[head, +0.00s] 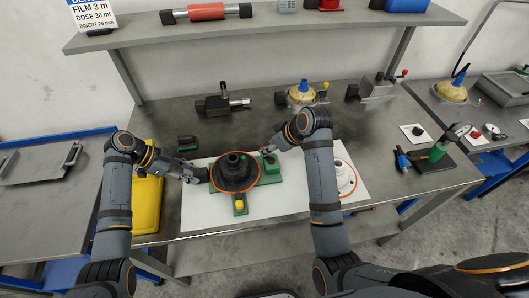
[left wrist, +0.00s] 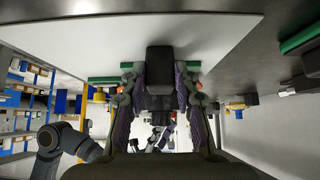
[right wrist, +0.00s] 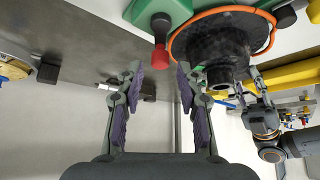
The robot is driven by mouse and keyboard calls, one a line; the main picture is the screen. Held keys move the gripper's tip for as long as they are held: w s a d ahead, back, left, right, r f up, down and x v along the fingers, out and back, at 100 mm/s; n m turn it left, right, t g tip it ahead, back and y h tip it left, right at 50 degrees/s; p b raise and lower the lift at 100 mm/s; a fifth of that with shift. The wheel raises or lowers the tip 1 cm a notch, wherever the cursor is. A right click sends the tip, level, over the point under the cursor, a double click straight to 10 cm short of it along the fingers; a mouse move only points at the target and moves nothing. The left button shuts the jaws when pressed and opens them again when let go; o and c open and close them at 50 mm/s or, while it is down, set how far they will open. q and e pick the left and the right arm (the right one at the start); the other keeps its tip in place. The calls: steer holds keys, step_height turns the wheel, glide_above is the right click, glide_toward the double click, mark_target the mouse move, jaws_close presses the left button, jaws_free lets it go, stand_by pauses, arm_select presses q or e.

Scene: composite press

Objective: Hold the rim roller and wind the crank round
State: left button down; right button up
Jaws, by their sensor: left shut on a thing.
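A black stepped cone (head: 234,170) with an orange rim stands on a green base (head: 268,178) on a white sheet. My left gripper (head: 201,174) is at the rim's left side. In the left wrist view it is shut on a dark block (left wrist: 160,65), which appears to be the rim roller. My right gripper (right wrist: 159,80) is open and empty. In the right wrist view, a red post with a black end (right wrist: 160,38), perhaps the crank handle, shows just beyond its fingertips on a green block. The cone also shows there (right wrist: 215,50). I cannot clearly identify the crank.
A yellow knob (head: 239,205) sits on the base's front arm. A yellow bin (head: 147,203) stands left of the sheet. A white disc with an orange rim (head: 343,178) lies right, partly behind my right arm. Dark clamps and a bowl (head: 301,97) line the bench's back.

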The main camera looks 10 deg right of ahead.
mark_target(267, 156)
steer(key=shift+x, duration=1.7)
steer(key=shift+w+d+n+g+y, duration=0.1)
steer(key=shift+n+g+y, duration=0.1)
steer(key=shift+n, duration=0.3)
steer(key=shift+d+n+g+y, duration=0.1)
steer(key=shift+d+n+y, duration=0.1)
steer(key=shift+n, duration=0.3)
steer(key=n, duration=0.1)
steer(key=n+g+y, duration=0.1)
steer(key=shift+w+r+n, duration=0.15)
steer(key=shift+n, duration=0.25)
steer(key=n+g, duration=0.2)
steer(key=n, duration=0.1)
steer(key=n+g+y, duration=0.1)
steer(key=shift+w+n, duration=0.3)
steer(key=shift+n+g, duration=0.3)
steer(key=shift+n, duration=0.1)
steer(key=shift+s+a, duration=0.1)
